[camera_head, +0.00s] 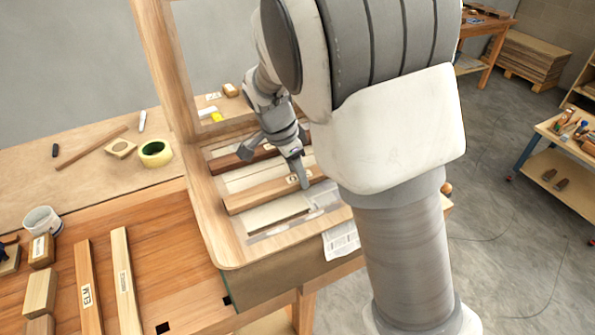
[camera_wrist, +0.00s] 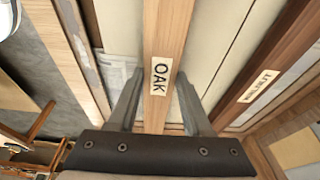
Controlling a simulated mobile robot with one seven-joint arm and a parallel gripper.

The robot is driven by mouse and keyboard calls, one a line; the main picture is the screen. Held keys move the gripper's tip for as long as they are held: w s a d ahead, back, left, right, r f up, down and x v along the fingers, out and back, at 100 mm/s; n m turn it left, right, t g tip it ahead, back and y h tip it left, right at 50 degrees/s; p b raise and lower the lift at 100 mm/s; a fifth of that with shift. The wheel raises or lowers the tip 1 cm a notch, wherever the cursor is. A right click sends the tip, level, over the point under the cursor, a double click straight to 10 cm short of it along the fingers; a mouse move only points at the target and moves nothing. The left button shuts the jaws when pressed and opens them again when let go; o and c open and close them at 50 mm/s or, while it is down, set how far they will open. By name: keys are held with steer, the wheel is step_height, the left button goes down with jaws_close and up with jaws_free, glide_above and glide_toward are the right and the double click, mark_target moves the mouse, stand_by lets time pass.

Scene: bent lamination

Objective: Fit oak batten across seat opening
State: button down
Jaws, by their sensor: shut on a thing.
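The oak batten (camera_head: 258,194) is a light brown strip labelled OAK, lying across the seat opening of the wooden chair frame (camera_head: 212,221). My gripper (camera_head: 299,179) is shut on it near its right end. In the wrist view the fingers (camera_wrist: 160,105) stand on both sides of the batten (camera_wrist: 165,35), close to its label. The oak batten runs about parallel to the dark walnut batten (camera_head: 245,161), which also shows in the wrist view (camera_wrist: 275,65). I cannot tell whether the oak batten rests fully on the frame. My arm hides the opening's right side.
On the bench (camera_head: 180,245) lie an elm batten (camera_head: 88,285), another pale batten (camera_head: 125,285) and several small blocks at left. A tape roll (camera_head: 155,153) and a white cup (camera_head: 42,220) stand behind. The chair's tall back frame (camera_head: 163,65) rises behind the opening.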

steer(key=shift+c, duration=1.3)
jaws_free()
step_height(320, 180, up, 16)
steer(key=p, duration=1)
steer(key=shift+p, duration=0.35)
steer(key=s+d+r+n+t+y+b, duration=0.1)
steer(key=s+d+n, duration=0.4)
steer(key=s, duration=0.6)
steer(key=s+d+r+n+t+y+b, duration=0.1)
steer(key=s+d+n+t+b, duration=0.2)
steer(key=s+d+n+b, duration=0.2)
steer(key=s+n+b, duration=0.1)
steer(key=s+n, duration=0.2)
steer(key=s, duration=0.3)
steer(key=shift+s+y, duration=0.15)
steer(key=shift+y, duration=0.25)
